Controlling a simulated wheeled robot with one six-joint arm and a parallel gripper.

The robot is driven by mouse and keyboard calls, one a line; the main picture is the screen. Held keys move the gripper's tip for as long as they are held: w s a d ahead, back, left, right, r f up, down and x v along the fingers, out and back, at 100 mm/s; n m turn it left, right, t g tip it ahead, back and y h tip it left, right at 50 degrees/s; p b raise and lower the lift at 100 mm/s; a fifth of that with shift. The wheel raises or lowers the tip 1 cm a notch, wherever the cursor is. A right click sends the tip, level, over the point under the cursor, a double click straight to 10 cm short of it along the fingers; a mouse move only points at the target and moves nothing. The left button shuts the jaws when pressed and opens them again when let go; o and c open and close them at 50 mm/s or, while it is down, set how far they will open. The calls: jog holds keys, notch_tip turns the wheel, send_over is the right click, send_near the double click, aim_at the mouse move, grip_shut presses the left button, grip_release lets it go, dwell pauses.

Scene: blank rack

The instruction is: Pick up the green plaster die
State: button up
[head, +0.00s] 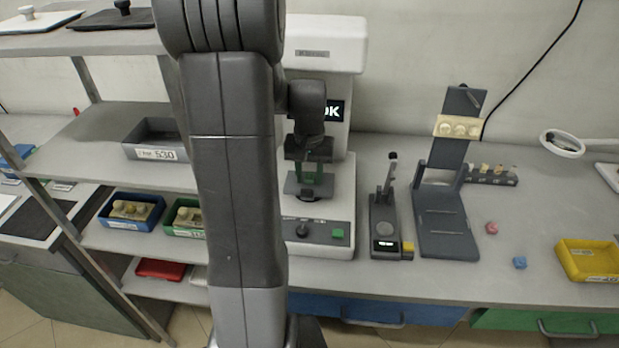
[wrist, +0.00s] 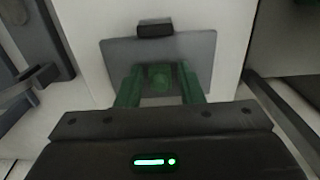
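A small green die (wrist: 160,77) shows in the wrist view, in front of a grey plate (wrist: 203,52) of the white machine. My gripper (wrist: 159,82) has its two green fingers on either side of it, with a narrow gap on each side, so it looks open. In the head view my gripper (head: 310,178) is at the machine's grey plate, and the die cannot be told from the green fingers there.
The white machine (head: 325,45) stands behind my arm. A small dark device (head: 384,215), a grey stand (head: 446,225), a pink die (head: 492,228), a blue die (head: 520,262) and a yellow tray (head: 570,265) are to its right. Shelves with bins (head: 130,225) are at left.

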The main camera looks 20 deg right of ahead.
grip_shut()
jog(key=shift+r, duration=0.1)
